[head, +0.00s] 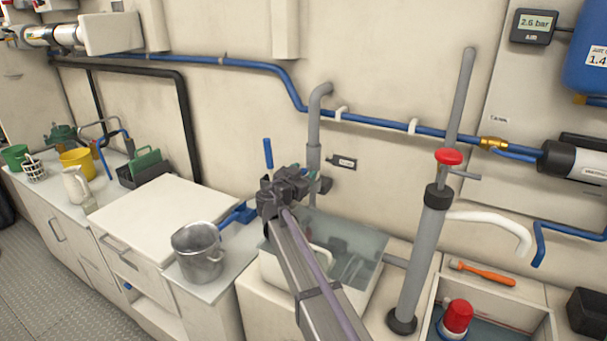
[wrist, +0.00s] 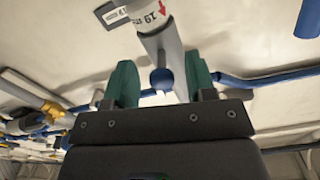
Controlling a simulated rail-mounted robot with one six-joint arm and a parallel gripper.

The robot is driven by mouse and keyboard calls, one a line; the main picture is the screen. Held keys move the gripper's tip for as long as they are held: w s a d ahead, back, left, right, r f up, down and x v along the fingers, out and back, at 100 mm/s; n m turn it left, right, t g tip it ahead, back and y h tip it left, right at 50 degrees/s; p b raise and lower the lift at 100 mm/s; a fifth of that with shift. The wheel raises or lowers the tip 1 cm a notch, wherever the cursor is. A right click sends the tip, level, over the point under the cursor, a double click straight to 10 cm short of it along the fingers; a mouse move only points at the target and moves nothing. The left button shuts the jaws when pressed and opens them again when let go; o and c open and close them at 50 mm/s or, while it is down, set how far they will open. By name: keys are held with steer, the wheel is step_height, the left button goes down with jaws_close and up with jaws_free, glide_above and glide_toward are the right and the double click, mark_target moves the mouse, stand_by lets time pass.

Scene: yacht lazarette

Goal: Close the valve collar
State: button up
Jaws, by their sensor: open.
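My gripper (head: 306,177) is in front of the grey standpipe (head: 314,135) by the wall in the head view. In the wrist view its two green fingers (wrist: 160,75) are apart, with nothing clamped between them. A blue ball-ended handle (wrist: 162,80) shows between the fingers, in front of the grey pipe (wrist: 162,45). I cannot tell if either finger touches it. A white collar-like band (wrist: 148,14) with "19" and a red arrow is on the pipe above; its lettering is partly cut off.
An upright blue lever (head: 268,153) rises just left of my gripper. A sink (head: 345,238) with items lies below. A steel pot (head: 198,250) stands left, and a grey hand pump (head: 425,250) with a red knob stands right. A blue wall pipe (head: 375,122) runs behind.

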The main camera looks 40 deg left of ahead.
steer(key=s+d, duration=0.2)
steer(key=s, duration=0.8)
steer(key=shift+s, duration=0.15)
